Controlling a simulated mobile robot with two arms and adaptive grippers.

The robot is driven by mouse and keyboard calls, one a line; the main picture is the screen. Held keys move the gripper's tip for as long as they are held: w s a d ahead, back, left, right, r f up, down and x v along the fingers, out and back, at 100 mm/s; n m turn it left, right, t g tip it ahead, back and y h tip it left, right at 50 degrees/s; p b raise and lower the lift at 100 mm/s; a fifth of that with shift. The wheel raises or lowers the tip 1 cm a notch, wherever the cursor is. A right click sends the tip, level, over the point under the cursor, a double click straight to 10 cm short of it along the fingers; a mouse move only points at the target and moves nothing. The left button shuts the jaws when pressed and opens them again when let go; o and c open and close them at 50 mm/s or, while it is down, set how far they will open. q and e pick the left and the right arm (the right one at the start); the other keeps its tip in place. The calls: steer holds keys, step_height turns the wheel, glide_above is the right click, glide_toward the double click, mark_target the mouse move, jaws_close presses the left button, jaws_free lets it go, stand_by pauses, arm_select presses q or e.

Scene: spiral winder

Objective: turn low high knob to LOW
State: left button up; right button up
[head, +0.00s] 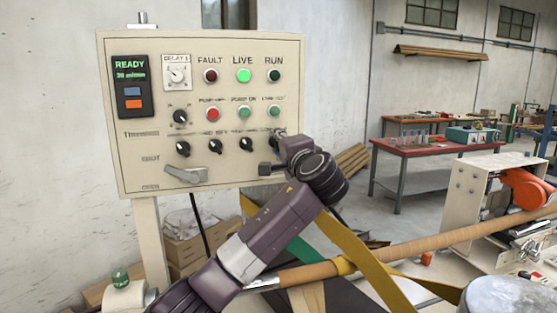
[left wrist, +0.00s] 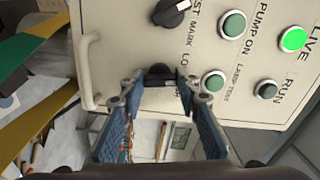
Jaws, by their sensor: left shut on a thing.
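The beige control panel (head: 130,110) stands upright in the head view. The low high knob (left wrist: 160,74) is a black knob beside a partly hidden label starting "LO" in the left wrist view. My left gripper (head: 272,150) is at the panel's lower right and largely covers this knob in the head view. In the left wrist view my left gripper (left wrist: 157,85) has its two blue-padded fingers on either side of the knob, shut on it. The knob's pointer direction is not clear. My right gripper is not in view.
Other black knobs (head: 215,146) sit in the same row to the left. A red button (head: 212,114) and green buttons (head: 244,112) are just above. A lit green LIVE lamp (head: 243,76) is higher up. A grey lever (head: 186,175) sits at the lower left.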

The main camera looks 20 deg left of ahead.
arm_select(q)
steer(key=n+b, duration=0.3)
steer(key=n, duration=0.1)
steer(key=shift+f+n, duration=0.15)
steer(key=shift+n, duration=0.15)
steer(key=shift+b, duration=0.3)
steer(key=o, duration=1.2)
steer(key=shift+c, duration=0.2)
steer(key=v, duration=1.2)
